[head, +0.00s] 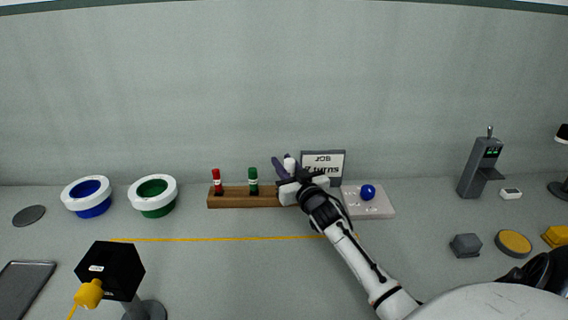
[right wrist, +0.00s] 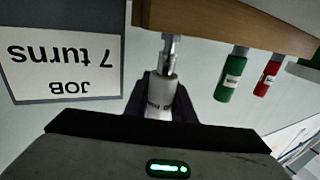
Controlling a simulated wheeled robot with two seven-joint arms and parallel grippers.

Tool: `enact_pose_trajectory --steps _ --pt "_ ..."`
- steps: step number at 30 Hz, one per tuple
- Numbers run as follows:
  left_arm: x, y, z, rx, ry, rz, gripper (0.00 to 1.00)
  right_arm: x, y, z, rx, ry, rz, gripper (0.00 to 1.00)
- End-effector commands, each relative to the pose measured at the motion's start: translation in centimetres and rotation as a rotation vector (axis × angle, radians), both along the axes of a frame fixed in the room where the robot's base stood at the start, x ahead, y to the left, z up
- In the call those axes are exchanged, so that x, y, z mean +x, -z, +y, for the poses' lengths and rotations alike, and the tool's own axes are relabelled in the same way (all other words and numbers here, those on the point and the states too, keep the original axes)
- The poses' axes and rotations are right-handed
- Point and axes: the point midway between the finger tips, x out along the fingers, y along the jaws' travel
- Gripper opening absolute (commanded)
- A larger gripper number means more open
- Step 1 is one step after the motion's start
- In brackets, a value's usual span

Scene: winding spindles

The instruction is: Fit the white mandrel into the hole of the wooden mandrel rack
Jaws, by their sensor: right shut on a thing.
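The white mandrel (head: 290,164) is upright in my right gripper (head: 288,172), above the right part of the wooden mandrel rack (head: 232,201). In the right wrist view, which is upside down, the dark fingers (right wrist: 160,108) are shut on the white mandrel's labelled body (right wrist: 158,92). Its bare metal shank points at the rack (right wrist: 230,22) and meets its edge in the picture; I cannot tell whether the tip is in the hole. A red mandrel (head: 216,182) and a green mandrel (head: 253,181) stand seated in the rack. My left gripper is out of view.
A "7 turns" job sign (head: 323,165) stands just behind my right gripper. A pale plate (head: 376,208) with a blue ball (head: 368,192) lies to the right.

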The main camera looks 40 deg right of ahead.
Motion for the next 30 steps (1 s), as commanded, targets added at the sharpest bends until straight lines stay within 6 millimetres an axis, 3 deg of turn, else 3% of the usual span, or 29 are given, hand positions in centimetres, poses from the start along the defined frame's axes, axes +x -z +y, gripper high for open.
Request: enact_pose_trajectory --steps 6,7,11,22,30 --pt "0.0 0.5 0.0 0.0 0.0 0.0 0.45 0.0 0.6 0.0 0.001 0.0 -0.001 0.0" --pt "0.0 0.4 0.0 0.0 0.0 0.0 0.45 0.0 0.6 0.0 0.001 0.0 -0.001 0.24" --pt "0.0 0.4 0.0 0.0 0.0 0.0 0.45 0.0 0.6 0.0 0.001 0.0 0.0 0.44" --pt "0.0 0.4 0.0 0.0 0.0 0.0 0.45 -0.6 1.0 0.3 0.003 0.0 0.005 0.44" --pt "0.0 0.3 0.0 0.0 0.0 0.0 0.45 -4.9 1.1 1.7 0.005 0.0 0.008 0.44"
